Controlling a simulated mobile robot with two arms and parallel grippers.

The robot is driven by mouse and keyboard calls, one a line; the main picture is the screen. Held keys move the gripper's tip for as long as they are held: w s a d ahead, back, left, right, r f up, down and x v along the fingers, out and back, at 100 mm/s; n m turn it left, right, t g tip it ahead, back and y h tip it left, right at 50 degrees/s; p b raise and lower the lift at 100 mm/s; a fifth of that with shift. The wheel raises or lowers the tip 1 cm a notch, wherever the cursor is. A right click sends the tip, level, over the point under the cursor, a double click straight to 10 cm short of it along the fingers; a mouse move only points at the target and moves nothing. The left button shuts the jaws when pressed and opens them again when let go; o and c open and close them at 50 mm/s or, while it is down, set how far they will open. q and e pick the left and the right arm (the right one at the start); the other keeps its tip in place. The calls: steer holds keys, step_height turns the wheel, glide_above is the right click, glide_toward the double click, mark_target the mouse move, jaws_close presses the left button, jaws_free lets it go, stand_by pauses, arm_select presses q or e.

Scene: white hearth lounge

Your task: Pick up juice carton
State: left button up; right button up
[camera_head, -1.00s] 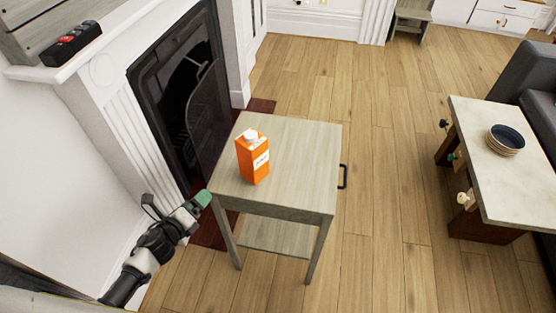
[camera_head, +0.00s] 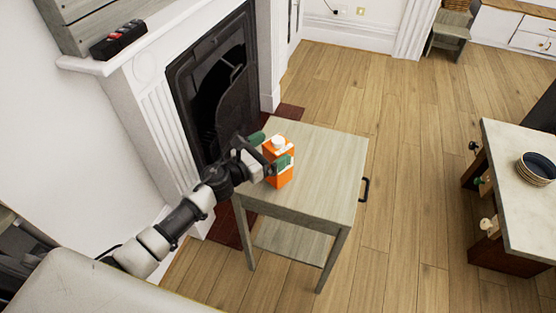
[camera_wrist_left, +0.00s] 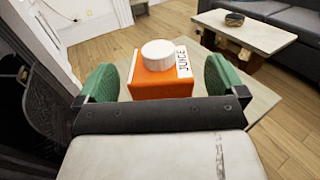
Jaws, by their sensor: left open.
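An orange juice carton (camera_head: 282,171) with a white cap stands upright on a small grey wooden side table (camera_head: 330,165). My left gripper (camera_head: 272,152) is at the carton, its green fingertips open. In the left wrist view the carton (camera_wrist_left: 160,86) sits between the two spread fingers of the left gripper (camera_wrist_left: 160,80), with the white label reading JUICE on its right. Small gaps show between the fingers and the carton. The carton's lower part is hidden in the wrist view. My right gripper is not in view.
A dark fireplace (camera_head: 215,90) with a white surround stands left of and behind the table. A white-topped coffee table (camera_head: 515,185) with a stack of bowls (camera_head: 537,168) is at the right. The wooden floor (camera_head: 415,170) between the tables is clear.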

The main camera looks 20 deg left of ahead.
arm_select(q)
steer(key=x, duration=0.3)
steer(key=shift+s, duration=0.1)
steer(key=c, duration=1.6)
steer(key=shift+c, duration=0.5)
steer(key=shift+r, duration=0.15)
